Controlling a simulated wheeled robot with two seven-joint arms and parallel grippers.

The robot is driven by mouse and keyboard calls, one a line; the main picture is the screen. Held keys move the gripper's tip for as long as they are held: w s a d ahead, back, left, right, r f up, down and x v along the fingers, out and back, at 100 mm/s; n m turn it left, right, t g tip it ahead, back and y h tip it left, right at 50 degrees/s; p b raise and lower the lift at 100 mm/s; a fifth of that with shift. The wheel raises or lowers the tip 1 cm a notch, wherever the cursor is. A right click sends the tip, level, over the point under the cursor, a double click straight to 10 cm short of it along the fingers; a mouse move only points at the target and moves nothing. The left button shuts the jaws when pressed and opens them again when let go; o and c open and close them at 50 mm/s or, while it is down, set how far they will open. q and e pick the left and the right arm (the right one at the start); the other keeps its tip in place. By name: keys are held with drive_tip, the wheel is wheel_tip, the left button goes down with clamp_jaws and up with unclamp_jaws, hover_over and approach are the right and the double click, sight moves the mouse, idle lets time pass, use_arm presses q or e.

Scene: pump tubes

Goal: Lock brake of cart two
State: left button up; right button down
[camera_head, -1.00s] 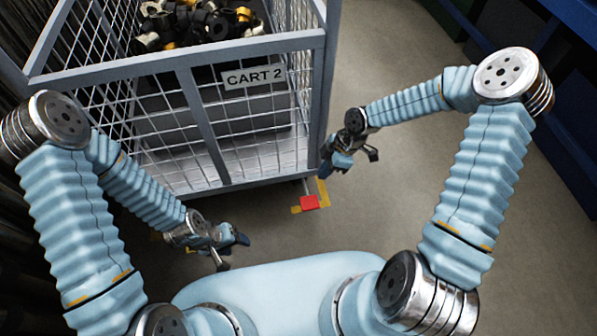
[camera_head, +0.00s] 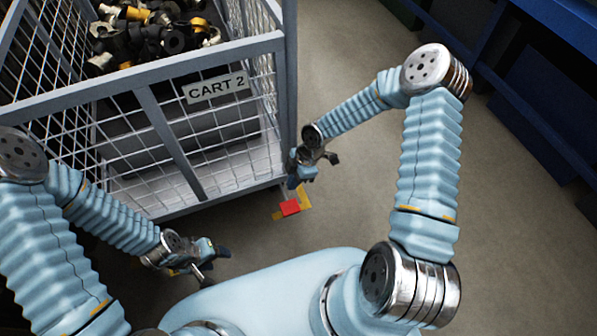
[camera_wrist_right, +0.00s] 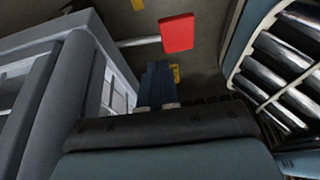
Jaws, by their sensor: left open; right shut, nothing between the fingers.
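Cart two (camera_head: 150,120) is a grey wire-mesh cart with a "CART 2" label (camera_head: 215,88), at the upper left of the head view. Its red brake pedal (camera_head: 290,207) sticks out low at the near right corner, over yellow floor tape. The right wrist view shows the red pedal (camera_wrist_right: 177,33) on a thin bar, beyond my shut fingers. My right gripper (camera_head: 297,180) is shut and empty beside the cart's corner post, above the pedal in the picture and apart from it. My left gripper (camera_head: 212,262) is open and empty in front of the cart.
The cart's basket holds a heap of black, brass and white fittings (camera_head: 150,30). Blue shelving (camera_head: 520,100) stands along the right. The grey floor (camera_head: 350,70) between cart and shelving is clear.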

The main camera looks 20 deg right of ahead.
sight(286, 200)
use_arm(q)
drive_tip(key=shift+a+f, duration=0.1)
drive_tip(key=shift+f, duration=0.1)
use_arm(e)
drive_tip(key=shift+d+x, duration=0.15)
drive_tip(key=shift+x, duration=1.25)
drive_tip(key=shift+d+x, duration=0.2)
drive_tip(key=shift+x, duration=1.15)
use_arm(q)
drive_tip(key=shift+f, duration=0.15)
use_arm(e)
drive_tip(key=shift+s+f, duration=0.1)
drive_tip(key=shift+f, duration=0.15)
